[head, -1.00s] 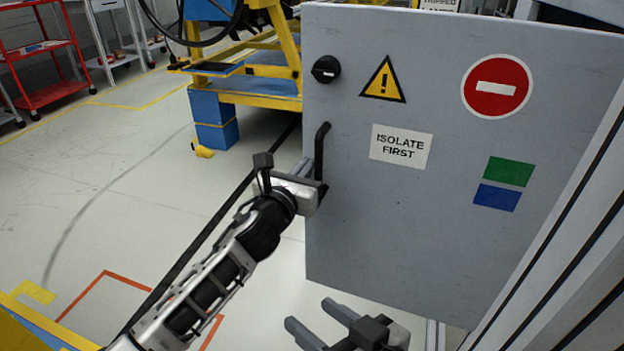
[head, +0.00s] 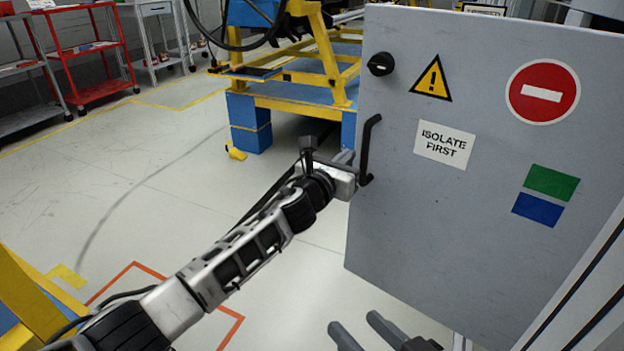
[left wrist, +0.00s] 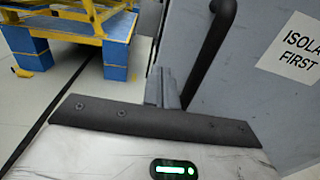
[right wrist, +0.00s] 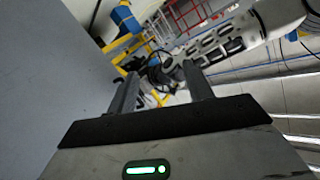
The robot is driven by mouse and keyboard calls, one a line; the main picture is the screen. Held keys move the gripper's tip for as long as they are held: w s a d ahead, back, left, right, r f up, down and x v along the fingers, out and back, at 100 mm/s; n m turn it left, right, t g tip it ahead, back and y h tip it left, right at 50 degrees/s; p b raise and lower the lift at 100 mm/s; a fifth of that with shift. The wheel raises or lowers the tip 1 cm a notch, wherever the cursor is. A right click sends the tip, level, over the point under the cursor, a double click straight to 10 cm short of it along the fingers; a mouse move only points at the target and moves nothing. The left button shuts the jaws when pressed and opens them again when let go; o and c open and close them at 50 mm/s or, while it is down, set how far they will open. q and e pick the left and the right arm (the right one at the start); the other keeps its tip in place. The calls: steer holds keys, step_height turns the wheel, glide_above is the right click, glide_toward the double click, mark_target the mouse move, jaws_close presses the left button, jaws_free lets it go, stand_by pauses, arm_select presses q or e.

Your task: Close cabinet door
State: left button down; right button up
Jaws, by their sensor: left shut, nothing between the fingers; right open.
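The grey cabinet door (head: 450,235) stands open on the right of the head view, carrying warning signs and a black knob (head: 380,64). Its black handle (head: 367,150) is near the door's left edge and also shows in the left wrist view (left wrist: 208,50). My left gripper (head: 346,160) is beside the handle, at the door's left edge. In the left wrist view its fingers (left wrist: 163,88) are together, with the handle just to their right; I cannot tell whether they touch the door. My right gripper (head: 358,332) is open and empty, low in front of the door; its fingers are apart in the right wrist view (right wrist: 162,92).
A yellow and blue frame (head: 290,95) stands behind the door's left edge. Red (head: 85,60) and grey carts stand at the back left. A yellow structure (head: 30,300) is at the lower left. The floor between is clear.

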steer(key=f+g+p, duration=0.1)
steer(key=p, duration=0.1)
steer(key=d+n+h+p, duration=0.1)
steer(key=p, duration=0.1)
steer(key=shift+s+f+g+h, duration=0.3)
steer(key=shift+s+f+g, duration=0.05)
steer(key=shift+s+g, duration=0.05)
steer(key=shift+f, duration=0.15)
steer(key=shift+c, duration=0.3)
steer(key=c, duration=0.5)
steer(key=shift+f, duration=0.1)
steer(key=c, duration=0.5)
steer(key=shift+d, duration=0.1)
jaws_close()
arm_select(q)
steer(key=s+a+f+m+g+y, duration=0.1)
steer(key=s+a+m, duration=0.4)
steer(key=s+m, duration=0.5)
steer(key=s+a+f+m+g+y, duration=0.1)
steer(key=s+a+f+m, duration=0.3)
steer(key=s+m, duration=0.7)
steer(key=s+a+f+m+g+y, duration=0.1)
steer(key=s+a+f+m, duration=0.1)
steer(key=s+a+m, duration=0.6)
steer(key=s+m, duration=0.3)
steer(key=s, duration=0.3)
steer(key=shift+f, duration=0.4)
